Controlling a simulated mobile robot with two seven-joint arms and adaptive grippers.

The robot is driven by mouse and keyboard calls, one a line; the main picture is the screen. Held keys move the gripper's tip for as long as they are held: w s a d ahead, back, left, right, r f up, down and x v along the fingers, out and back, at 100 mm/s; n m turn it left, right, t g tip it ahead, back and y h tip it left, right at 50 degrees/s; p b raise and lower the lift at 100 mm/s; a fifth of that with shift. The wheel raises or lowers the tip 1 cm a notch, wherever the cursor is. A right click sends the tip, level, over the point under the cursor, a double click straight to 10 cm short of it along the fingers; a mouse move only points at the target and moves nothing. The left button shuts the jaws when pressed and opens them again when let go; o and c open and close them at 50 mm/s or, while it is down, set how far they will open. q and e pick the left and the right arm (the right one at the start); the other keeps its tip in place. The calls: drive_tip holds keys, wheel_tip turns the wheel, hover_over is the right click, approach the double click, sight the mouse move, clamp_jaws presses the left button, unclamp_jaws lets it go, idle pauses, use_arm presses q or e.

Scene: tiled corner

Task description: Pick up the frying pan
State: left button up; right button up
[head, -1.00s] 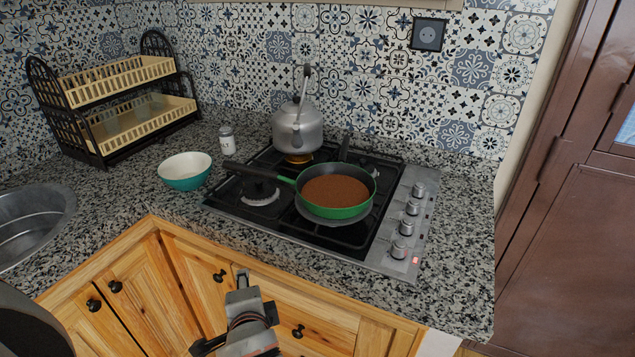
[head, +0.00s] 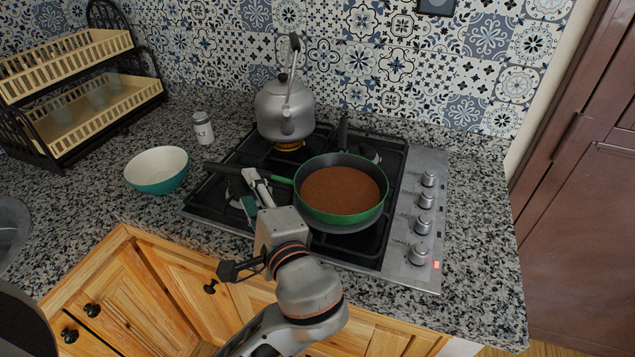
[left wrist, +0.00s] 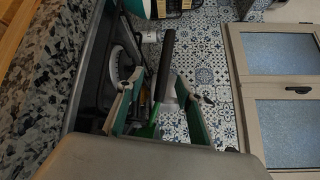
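The frying pan (head: 340,190) is green outside and dark inside, with a brown filling covering its bottom. It sits on the stove (head: 290,240), its dark handle pointing left. The handle also shows in the left wrist view (left wrist: 165,62). My left gripper (head: 250,190) is at the handle, beside the pan's left rim. In the left wrist view the gripper (left wrist: 158,88) has its two green-padded fingers apart, with the handle appearing between them. I cannot tell whether either finger touches it. My arm hides part of the stove's front. My right gripper is not in view.
A grey kettle (head: 284,108) stands on the back burner. A white and teal bowl (head: 156,170) and a salt shaker (head: 203,128) stand left of the stove. A dish rack (head: 75,90) is at the back left. Knobs (head: 424,200) line the stove's right side.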

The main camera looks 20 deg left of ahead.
sight(239, 174)
use_arm(q)
drive_tip(key=x, duration=0.4)
drive_tip(key=r+x, duration=0.1)
drive_tip(key=x, duration=0.1)
drive_tip(key=shift+s+a+p, duration=0.15)
drive_tip(key=shift+a+p, duration=0.1)
drive_tip(key=shift+p, duration=0.15)
drive_tip(key=shift+w+a, duration=0.3)
drive_tip(key=shift+w, duration=0.05)
drive_tip(key=shift+f, duration=0.1)
clamp_jaws()
